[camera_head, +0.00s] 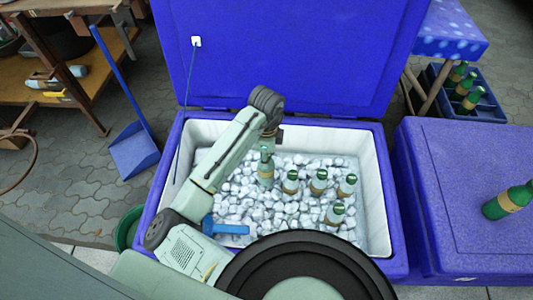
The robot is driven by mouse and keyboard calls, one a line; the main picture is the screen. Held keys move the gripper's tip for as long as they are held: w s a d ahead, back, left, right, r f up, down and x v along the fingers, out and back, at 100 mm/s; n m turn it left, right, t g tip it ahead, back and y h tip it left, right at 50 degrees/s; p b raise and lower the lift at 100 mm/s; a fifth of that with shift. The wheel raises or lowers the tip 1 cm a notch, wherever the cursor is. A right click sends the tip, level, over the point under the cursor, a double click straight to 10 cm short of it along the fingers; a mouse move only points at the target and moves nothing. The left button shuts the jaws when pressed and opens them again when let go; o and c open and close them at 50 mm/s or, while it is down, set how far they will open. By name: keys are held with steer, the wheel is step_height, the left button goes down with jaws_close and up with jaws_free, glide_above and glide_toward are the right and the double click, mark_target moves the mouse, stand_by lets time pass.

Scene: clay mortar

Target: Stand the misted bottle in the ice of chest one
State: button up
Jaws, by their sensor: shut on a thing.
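The open blue chest (383,140) has a white inside filled with ice (262,210). My gripper (266,147) is over the back middle of the ice, pointing down, its fingers small and partly hidden by my wrist. It is shut on a green bottle (265,170) with a tan label. The bottle is upright, with its lower end at or just above the ice; I cannot tell whether it touches. Mist on the glass is too small to make out. No chest number is readable.
Several green-capped bottles (319,181) stand in the ice right of my gripper. A blue scoop (225,228) lies at the front left of the ice. Another bottle (510,201) lies on the closed chest (450,180) at right. The raised lid (290,50) stands behind.

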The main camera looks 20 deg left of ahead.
steer(key=shift+f+b, duration=2.85)
steer(key=shift+f, duration=1.5)
steer(key=shift+f+b, duration=0.4)
steer(key=shift+f, duration=0.15)
steer(key=o, duration=1.2)
steer(key=shift+o, duration=0.2)
steer(key=o, duration=0.5)
step_height(320, 180, up, 27)
steer(key=p, duration=2.1)
steer(key=shift+p, duration=0.35)
